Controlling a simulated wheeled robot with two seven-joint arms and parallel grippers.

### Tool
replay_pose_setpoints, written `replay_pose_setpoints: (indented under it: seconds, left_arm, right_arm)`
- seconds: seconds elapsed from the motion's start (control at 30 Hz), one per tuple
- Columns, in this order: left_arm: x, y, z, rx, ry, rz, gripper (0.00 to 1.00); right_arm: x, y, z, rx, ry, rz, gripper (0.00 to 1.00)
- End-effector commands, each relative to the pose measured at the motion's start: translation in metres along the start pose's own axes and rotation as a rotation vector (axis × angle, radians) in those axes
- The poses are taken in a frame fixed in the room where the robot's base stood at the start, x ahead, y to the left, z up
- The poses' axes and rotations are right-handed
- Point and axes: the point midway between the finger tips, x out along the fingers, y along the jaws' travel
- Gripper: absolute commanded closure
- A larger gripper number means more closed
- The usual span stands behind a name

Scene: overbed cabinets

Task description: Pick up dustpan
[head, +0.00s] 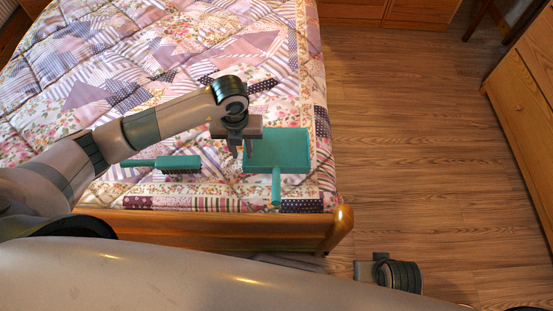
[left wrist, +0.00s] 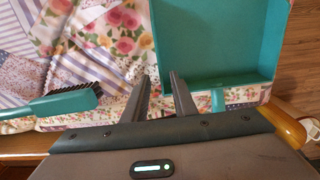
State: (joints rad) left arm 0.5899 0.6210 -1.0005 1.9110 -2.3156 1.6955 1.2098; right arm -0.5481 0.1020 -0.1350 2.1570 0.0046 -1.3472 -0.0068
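The teal dustpan (head: 284,150) lies on the bed near its foot-end right corner, its handle (head: 276,187) pointing toward me. In the left wrist view the dustpan (left wrist: 222,45) fills the upper right, with the handle (left wrist: 218,100) just right of the fingers. My left gripper (head: 240,152) is above the bed at the dustpan's left edge; in the left wrist view its fingers (left wrist: 160,92) are apart with nothing between them. My right gripper (head: 372,270) shows low at the right, over the floor; its fingers are not clear.
A teal brush (head: 176,163) lies on the quilt left of the dustpan; it also shows in the left wrist view (left wrist: 62,102). The wooden footboard (head: 230,222) with a rounded post (head: 343,215) stands between me and the bed. Wood floor (head: 410,130) is open at right, beside a wooden cabinet (head: 525,110).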

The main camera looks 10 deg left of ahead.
Motion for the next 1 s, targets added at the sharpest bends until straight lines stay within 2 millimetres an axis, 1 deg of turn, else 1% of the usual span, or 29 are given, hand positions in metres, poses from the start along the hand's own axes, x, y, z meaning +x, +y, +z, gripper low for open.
replay_pose_setpoints:
  seconds: [0.2, 0.3, 0.4, 0.83, 0.93, 1.0]
  left_arm:
    - [0.029, -0.001, -0.003, 0.000, 0.002, 0.003, 0.75]
    - [0.036, -0.001, -0.003, 0.001, 0.002, 0.001, 0.75]
    - [0.039, -0.001, -0.003, 0.000, 0.001, 0.002, 0.75]
    - [0.039, -0.001, -0.002, 0.001, 0.000, 0.001, 0.75]
    - [0.039, -0.001, -0.002, 0.001, 0.000, 0.001, 0.99]
    - [0.039, -0.001, -0.002, 0.001, 0.000, 0.001, 1.00]
  right_arm:
    - [0.008, 0.000, 0.005, 0.000, -0.012, -0.001, 0.69]
    - [0.007, 0.000, 0.004, 0.000, -0.011, -0.001, 0.69]
    - [0.005, 0.000, 0.002, 0.000, -0.007, -0.001, 0.69]
    - [0.002, 0.000, 0.000, -0.001, -0.001, -0.001, 0.69]
    - [0.002, 0.000, 0.000, -0.001, -0.001, -0.001, 0.69]
    - [0.002, 0.000, 0.000, -0.001, -0.001, -0.001, 0.69]
